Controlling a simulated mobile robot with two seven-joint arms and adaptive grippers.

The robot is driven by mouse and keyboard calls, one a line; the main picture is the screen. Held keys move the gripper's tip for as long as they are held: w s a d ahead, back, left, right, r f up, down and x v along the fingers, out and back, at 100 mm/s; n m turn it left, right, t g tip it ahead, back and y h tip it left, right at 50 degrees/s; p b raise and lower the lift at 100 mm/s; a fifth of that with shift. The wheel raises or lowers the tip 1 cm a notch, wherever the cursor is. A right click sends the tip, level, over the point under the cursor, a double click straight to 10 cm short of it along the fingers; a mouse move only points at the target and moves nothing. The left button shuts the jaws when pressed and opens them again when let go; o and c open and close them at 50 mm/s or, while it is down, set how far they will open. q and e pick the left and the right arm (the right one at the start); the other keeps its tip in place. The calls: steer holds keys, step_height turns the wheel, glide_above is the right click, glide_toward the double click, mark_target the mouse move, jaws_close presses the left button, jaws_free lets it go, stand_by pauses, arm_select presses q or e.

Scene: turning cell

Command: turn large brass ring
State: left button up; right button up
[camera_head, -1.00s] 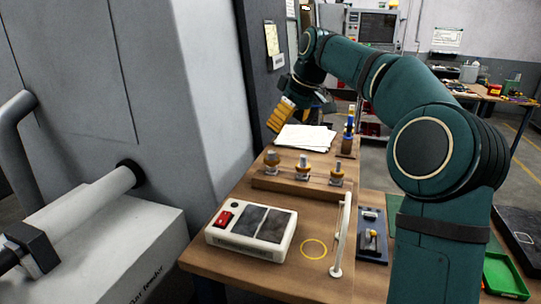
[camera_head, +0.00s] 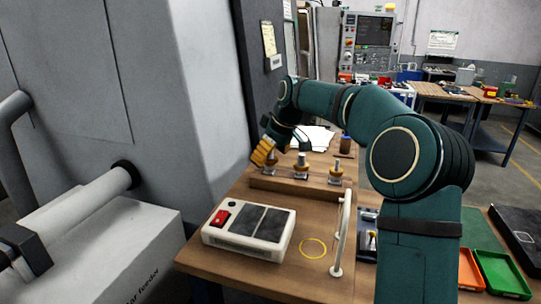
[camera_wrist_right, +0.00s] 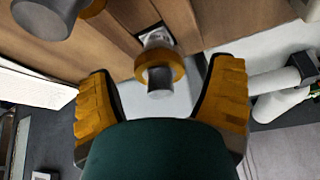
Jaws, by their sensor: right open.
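A wooden block (camera_head: 310,190) on the bench carries three upright steel posts with brass rings. The middle ring (camera_head: 301,172) and right ring (camera_head: 336,181) show clearly in the head view. My right gripper (camera_head: 263,153), with yellow fingers, is over the left end of the block and partly hides the left post. In the right wrist view my right gripper (camera_wrist_right: 160,95) is open, and a brass ring (camera_wrist_right: 174,67) with a steel post top lies ahead between its fingertips, apparently untouched. I cannot tell for certain which ring is the large one. My left gripper is not in view.
A white box with a red switch (camera_head: 221,218) sits on the bench front, beside a yellow circle (camera_head: 313,248) and an upright white handle (camera_head: 342,235). Papers (camera_head: 318,138) lie behind the block. A grey machine (camera_head: 190,90) stands close on the left.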

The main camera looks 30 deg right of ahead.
steer(key=c, duration=1.2)
steer(key=shift+m, duration=0.3)
steer(key=m+h, duration=0.1)
steer(key=m, duration=0.1)
steer(key=shift+a+r+m+p, duration=0.1)
steer(key=shift+a+m+p, duration=0.05)
steer(key=shift+m+p, duration=0.2)
steer(key=shift+c, duration=0.2)
steer(key=shift+m+h+p, duration=0.45)
steer(key=shift+m+h, duration=0.55)
steer(key=shift+m, duration=1.25)
steer(key=o, duration=1.2)
steer(key=shift+o, duration=0.2)
